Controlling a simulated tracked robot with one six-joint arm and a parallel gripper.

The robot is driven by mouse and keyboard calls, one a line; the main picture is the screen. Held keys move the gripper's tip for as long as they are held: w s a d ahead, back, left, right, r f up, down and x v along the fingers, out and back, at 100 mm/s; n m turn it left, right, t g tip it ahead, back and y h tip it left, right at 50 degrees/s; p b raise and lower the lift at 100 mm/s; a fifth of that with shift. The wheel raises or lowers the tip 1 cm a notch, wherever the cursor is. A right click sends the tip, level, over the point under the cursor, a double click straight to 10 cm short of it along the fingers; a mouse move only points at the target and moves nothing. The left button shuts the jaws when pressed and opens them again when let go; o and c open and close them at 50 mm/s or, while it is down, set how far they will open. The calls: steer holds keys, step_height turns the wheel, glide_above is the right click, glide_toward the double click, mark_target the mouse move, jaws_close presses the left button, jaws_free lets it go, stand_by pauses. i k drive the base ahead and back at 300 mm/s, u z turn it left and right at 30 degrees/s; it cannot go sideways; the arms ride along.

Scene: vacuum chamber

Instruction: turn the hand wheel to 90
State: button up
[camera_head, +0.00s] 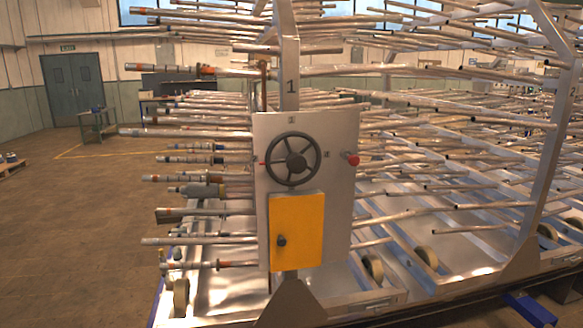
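The hand wheel (291,159) is a dark ring with spokes and a central hub. It is mounted on the upper part of a grey metal panel (341,213). A small red mark shows at the wheel's left edge, and small marks are printed on the panel above and to the right of it; they are too small to read surely. A red knob (352,159) sits on the panel to the right of the wheel. A yellow box (297,231) with a dark knob is below the wheel. My gripper is not in view, and nothing touches the wheel.
A large metal frame (540,150) with many protruding pipes surrounds the panel. Pipe ends (160,132) stick out to the left. The brown floor (80,230) at left is open. A green table (97,124) and grey double doors (74,88) stand at the back left.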

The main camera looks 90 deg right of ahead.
mark_target(296, 163)
steer(key=z, duration=1.5)
steer(key=k, duration=0.5)
steer(key=z, duration=0.05)
steer(key=i, duration=0.5)
steer(key=u, duration=0.3)
